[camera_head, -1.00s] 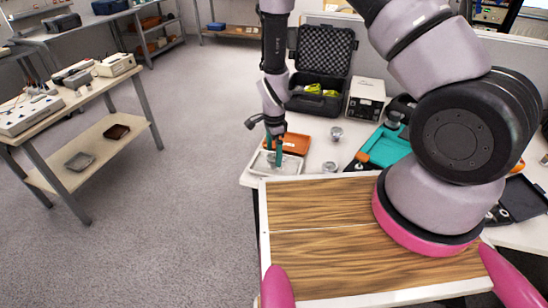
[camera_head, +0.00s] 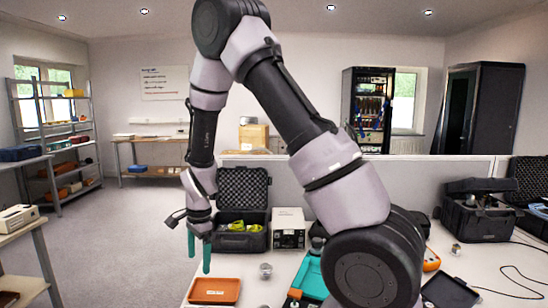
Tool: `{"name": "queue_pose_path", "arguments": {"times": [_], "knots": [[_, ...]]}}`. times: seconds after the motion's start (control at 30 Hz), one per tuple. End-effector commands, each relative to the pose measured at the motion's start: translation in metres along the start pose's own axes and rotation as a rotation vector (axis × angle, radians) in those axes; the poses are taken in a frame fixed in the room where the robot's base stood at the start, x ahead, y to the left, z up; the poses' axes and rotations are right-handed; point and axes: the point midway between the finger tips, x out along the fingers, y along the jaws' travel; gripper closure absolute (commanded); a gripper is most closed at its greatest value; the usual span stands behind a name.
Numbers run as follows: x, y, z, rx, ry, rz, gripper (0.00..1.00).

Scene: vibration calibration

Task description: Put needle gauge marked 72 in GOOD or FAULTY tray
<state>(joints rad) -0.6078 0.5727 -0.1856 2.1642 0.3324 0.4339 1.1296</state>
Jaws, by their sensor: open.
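My gripper (camera_head: 198,252) hangs with its two green fingers apart and nothing between them. The fingertips appear just behind and above the far edge of an orange tray (camera_head: 215,291) at the table's front left. A small round metallic gauge (camera_head: 265,271) stands on the white table to the right of the orange tray. Another small metallic round piece (camera_head: 456,250) stands farther right. No number or tray label is legible, so I cannot tell which gauge is marked 72. The pale tray seen earlier is out of view below.
An open black case (camera_head: 242,215) and a white instrument box (camera_head: 289,228) stand behind the trays. A teal tray (camera_head: 312,277) lies partly hidden by my arm. An orange meter (camera_head: 431,260), a dark tray (camera_head: 450,291) and another black case (camera_head: 480,215) are at right.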

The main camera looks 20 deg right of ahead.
Motion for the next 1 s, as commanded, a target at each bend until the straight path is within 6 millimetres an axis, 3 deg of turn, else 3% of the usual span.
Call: {"name": "queue_pose_path", "arguments": {"times": [0.03, 0.1, 0.27, 0.5, 0.73, 0.9, 1.0], "knots": [[-0.034, -0.004, -0.008, -0.028, -0.021, -0.042, 0.05], [-0.076, -0.003, -0.017, -0.089, -0.042, -0.088, 0.05], [-0.163, 0.014, -0.039, -0.234, -0.054, -0.199, 0.05], [-0.272, 0.069, -0.068, -0.459, 0.019, -0.357, 0.05], [-0.342, 0.142, -0.082, -0.669, 0.179, -0.462, 0.05], [-0.365, 0.184, -0.084, -0.778, 0.292, -0.487, 0.05], [-0.371, 0.197, -0.083, -0.814, 0.333, -0.489, 0.05]]}}
